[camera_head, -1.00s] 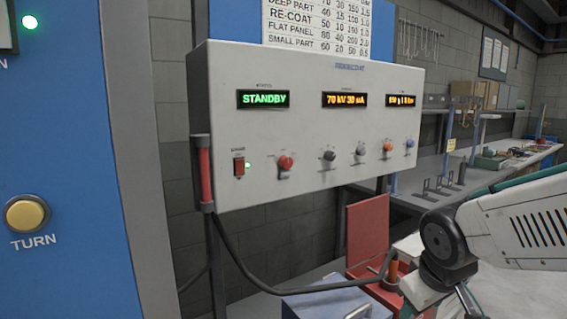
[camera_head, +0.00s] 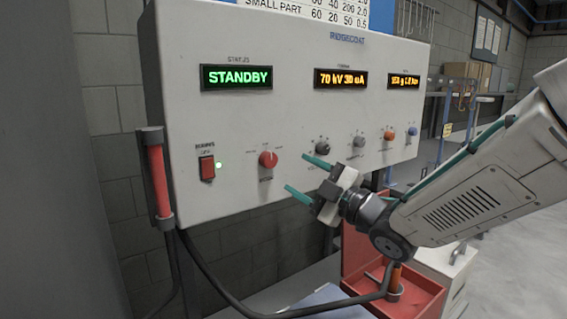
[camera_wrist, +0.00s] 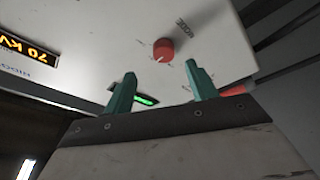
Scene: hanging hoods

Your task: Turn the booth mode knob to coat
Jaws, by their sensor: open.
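The red mode knob (camera_head: 268,160) is on the white control panel (camera_head: 210,120), right of the red mains switch (camera_head: 207,168). The status display (camera_head: 237,77) reads STANDBY in green. My gripper (camera_head: 302,177) is open, with teal fingers pointing left towards the panel, to the right of the knob and apart from it. In the wrist view the red knob (camera_wrist: 163,49) lies beyond the fingertips (camera_wrist: 164,78), roughly between them, with nothing held. The small position labels around the knob are too small to read.
A red vertical handle (camera_head: 158,180) and black cable are at left. An open red toolbox (camera_head: 415,290) sits below.

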